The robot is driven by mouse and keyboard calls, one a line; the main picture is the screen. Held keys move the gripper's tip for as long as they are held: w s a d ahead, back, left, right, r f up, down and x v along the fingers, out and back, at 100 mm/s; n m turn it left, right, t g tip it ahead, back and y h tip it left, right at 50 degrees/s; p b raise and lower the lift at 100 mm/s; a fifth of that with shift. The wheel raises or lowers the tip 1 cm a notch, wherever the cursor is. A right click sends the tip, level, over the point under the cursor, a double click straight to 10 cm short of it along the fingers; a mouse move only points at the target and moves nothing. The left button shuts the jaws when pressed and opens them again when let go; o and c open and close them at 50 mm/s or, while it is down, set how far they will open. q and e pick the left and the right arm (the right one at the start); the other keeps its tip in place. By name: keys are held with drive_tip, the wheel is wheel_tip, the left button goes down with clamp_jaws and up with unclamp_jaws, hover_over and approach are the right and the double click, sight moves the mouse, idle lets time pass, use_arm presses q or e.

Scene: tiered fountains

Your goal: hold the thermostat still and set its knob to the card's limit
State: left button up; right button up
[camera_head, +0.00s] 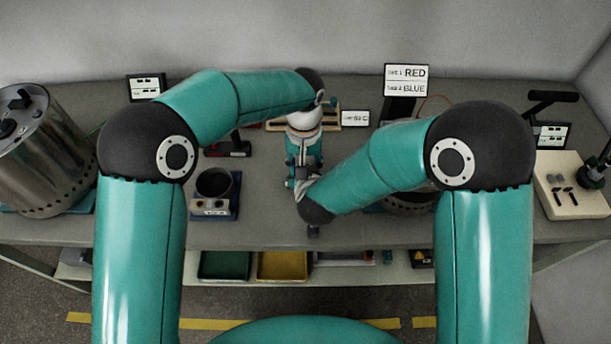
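A small white card (356,118) with dark print ending in "C" stands at the back middle of the bench; its number is too small to read surely. I cannot make out the thermostat or its knob; my arms cover the middle of the bench. My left gripper (303,172) points down there, below the white and teal wrist, and its fingertips are unclear. My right arm reaches in from the right, its dark wrist end just below the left gripper. The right gripper is mostly hidden by that wrist, and I cannot tell what either gripper touches.
A sign reading RED and BLUE (407,80) stands at the back. A large metal drum (42,150) is at the left. A dark pot on a blue-based unit (214,190) stands left of the grippers. A beige board (573,187) is at the right. Green (224,265) and yellow (282,266) trays lie below.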

use_arm(q)
clamp_jaws()
drive_tip(key=m, duration=0.5)
drive_tip(key=shift+f, duration=0.1)
drive_tip(key=m, duration=0.5)
drive_tip(key=shift+s, duration=0.15)
drive_tip(key=shift+o, duration=0.6)
unclamp_jaws()
drive_tip(key=shift+d+f, duration=0.1)
drive_tip(key=n, duration=0.4)
drive_tip(key=shift+n, duration=0.4)
drive_tip(key=n, duration=0.5)
